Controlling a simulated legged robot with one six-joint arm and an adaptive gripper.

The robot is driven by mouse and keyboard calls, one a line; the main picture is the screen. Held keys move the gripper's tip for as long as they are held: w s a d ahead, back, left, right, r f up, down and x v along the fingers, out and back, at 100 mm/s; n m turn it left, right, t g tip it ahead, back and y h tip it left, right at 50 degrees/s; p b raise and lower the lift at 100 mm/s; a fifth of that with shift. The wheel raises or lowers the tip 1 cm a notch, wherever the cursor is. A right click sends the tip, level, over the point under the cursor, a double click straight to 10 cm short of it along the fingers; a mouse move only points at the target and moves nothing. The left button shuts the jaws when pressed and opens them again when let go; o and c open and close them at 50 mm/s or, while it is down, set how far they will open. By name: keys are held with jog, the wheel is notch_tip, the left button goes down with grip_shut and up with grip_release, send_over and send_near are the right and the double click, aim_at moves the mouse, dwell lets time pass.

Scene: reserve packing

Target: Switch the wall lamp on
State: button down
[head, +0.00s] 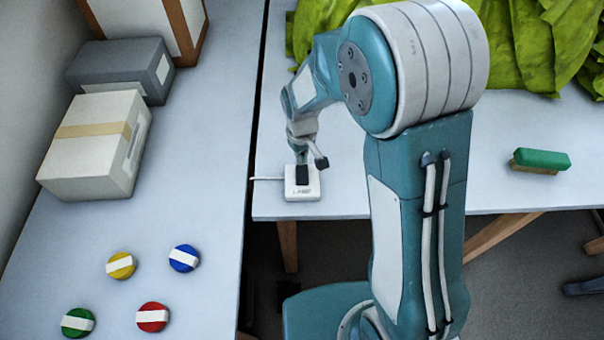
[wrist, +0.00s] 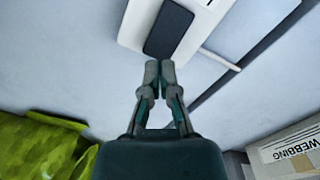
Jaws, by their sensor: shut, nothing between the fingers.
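A white switch box (head: 303,192) with lettering that looks like "LAMP" sits near the front left corner of the right table. A dark rocker (head: 302,175) is on its top. In the wrist view the white box (wrist: 208,15) and its dark rocker (wrist: 168,28) are at the top. My gripper (wrist: 159,68) is shut and empty, its fingertips just short of the rocker's near end in that picture. In the head view my gripper (head: 303,158) is right over the box. I cannot tell whether the tips touch it. The wall lamp itself is not in view.
A white cord (head: 266,179) leaves the box leftward. Green cloth (head: 420,45) lies behind, and a green brush (head: 540,160) lies to the right. The left table holds a cream carton (head: 85,160), a grey box (head: 115,70) and several coloured discs (head: 152,317). A gap separates the tables.

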aim_at(302, 167)
jog(key=shift+f, duration=1.4)
dwell(0.9)
jog(key=shift+r, duration=3.55)
jog(key=shift+d+r, duration=0.1)
jog(key=shift+r, duration=0.2)
jog(key=s+d+r+m+t, duration=0.1)
jog(key=s+d+r, duration=0.2)
jog(key=r, duration=0.3)
jog(key=s+d+r+m+t, duration=0.2)
jog(key=s+d+r, duration=0.2)
jog(key=r, duration=0.2)
jog(key=s+d+r+m+t, duration=0.1)
jog(key=s+d+r, duration=0.1)
jog(key=s, duration=0.4)
jog(key=s+d+r+m+t, duration=0.1)
jog(key=s+d+r, duration=0.2)
jog(key=s, duration=0.3)
jog(key=shift+d+r+m+t, duration=0.2)
jog(key=shift+r+m+t, duration=0.1)
jog(key=shift+r, duration=0.6)
jog(key=shift+d, duration=0.1)
